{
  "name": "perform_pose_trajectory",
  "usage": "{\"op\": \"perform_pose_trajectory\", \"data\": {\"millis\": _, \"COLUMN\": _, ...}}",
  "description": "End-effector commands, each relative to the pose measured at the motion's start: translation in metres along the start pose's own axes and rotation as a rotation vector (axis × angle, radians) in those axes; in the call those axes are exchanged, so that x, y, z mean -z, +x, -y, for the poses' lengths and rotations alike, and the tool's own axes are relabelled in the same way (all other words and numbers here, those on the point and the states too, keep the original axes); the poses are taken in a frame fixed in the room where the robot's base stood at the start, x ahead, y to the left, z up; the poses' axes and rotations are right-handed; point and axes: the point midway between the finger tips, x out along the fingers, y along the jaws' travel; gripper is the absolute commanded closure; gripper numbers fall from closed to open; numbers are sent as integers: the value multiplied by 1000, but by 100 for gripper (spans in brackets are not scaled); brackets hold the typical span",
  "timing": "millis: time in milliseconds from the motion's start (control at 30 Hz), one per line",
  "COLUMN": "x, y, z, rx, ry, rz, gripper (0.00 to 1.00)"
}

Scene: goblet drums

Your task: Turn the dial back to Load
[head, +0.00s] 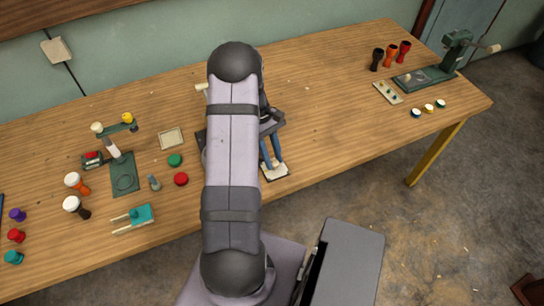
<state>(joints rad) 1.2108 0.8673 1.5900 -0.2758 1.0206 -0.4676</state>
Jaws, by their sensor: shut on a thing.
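My gripper (273,167) points down just right of my arm, near the middle of the table. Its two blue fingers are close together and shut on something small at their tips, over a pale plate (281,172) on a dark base. The dial itself is too small and covered to make out there, and its pointer and any Load mark cannot be read. My arm hides most of the base.
On the wooden table (330,130), a green stand (123,175), goblet drums (73,181), a green disc (175,160) and a red disc (181,179) lie left. A green hand-cranked machine (425,77) stands far right.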

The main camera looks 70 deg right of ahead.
Motion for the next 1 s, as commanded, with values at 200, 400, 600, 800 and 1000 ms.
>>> {"op": "perform_pose_trajectory", "data": {"millis": 200, "x": 0, "y": -1, "z": -3, "rx": 79, "ry": 193, "rz": -2, "gripper": 99}}
{"op": "perform_pose_trajectory", "data": {"millis": 400, "x": 0, "y": -1, "z": -5, "rx": 152, "ry": 368, "rz": -3, "gripper": 99}}
{"op": "perform_pose_trajectory", "data": {"millis": 600, "x": -2, "y": 0, "z": -7, "rx": 225, "ry": 544, "rz": -3, "gripper": 99}}
{"op": "perform_pose_trajectory", "data": {"millis": 800, "x": -2, "y": 0, "z": -8, "rx": 290, "ry": 703, "rz": -4, "gripper": 99}}
{"op": "perform_pose_trajectory", "data": {"millis": 1000, "x": -3, "y": 0, "z": -9, "rx": 342, "ry": 827, "rz": -4, "gripper": 99}}
